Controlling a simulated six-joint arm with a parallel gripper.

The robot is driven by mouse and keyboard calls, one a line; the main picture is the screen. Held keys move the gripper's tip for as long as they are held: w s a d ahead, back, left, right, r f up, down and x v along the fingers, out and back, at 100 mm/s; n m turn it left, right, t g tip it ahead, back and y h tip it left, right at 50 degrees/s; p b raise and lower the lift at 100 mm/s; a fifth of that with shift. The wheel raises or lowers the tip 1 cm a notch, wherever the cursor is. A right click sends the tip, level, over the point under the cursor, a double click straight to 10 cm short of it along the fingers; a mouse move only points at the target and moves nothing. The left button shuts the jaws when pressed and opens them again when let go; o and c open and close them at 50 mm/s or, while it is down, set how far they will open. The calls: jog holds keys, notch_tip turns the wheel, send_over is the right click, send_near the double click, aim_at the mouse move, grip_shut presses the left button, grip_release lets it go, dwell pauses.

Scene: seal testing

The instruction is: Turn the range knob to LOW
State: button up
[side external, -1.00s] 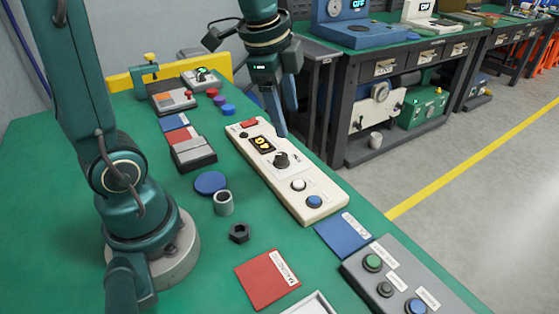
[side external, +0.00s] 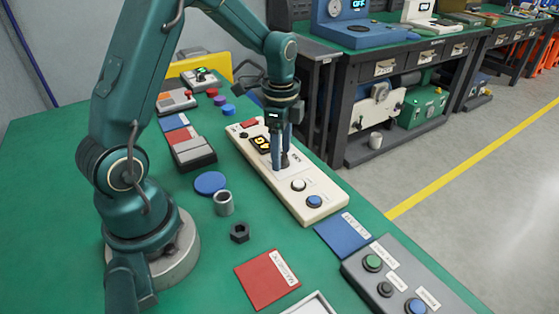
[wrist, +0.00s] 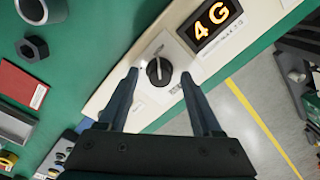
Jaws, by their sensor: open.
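The black range knob (wrist: 159,71) sits on the cream control panel (wrist: 108,82) in the wrist view, its pale pointer line aimed roughly up in the picture. The labels beside it are too small to read. My gripper (wrist: 160,78) is open, with one finger on each side of the knob in the picture. I cannot tell if they touch it. In the side view my gripper (side external: 281,167) points down over the knob (side external: 284,160), which the fingers partly hide. The panel's lit display (wrist: 212,22) shows orange characters.
The panel also carries a red switch (side external: 250,124), a white button (side external: 298,184) and a blue button (side external: 314,201). A grey button box (side external: 360,265) stands at the front right. A grey cup (side external: 223,203), black nut (side external: 239,232) and red card (side external: 267,279) lie left of the panel.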

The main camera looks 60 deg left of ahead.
grip_shut()
jog(key=shift+n, duration=0.3)
jog(key=n, duration=0.2)
jog(key=shift+n, duration=0.4)
jog(key=n, duration=0.4)
jog(key=shift+w+n, duration=0.1)
jog(key=shift+n, duration=0.2)
jog(key=n, duration=0.4)
jog(key=shift+n+g, duration=0.3)
jog(key=shift+n, duration=1.6)
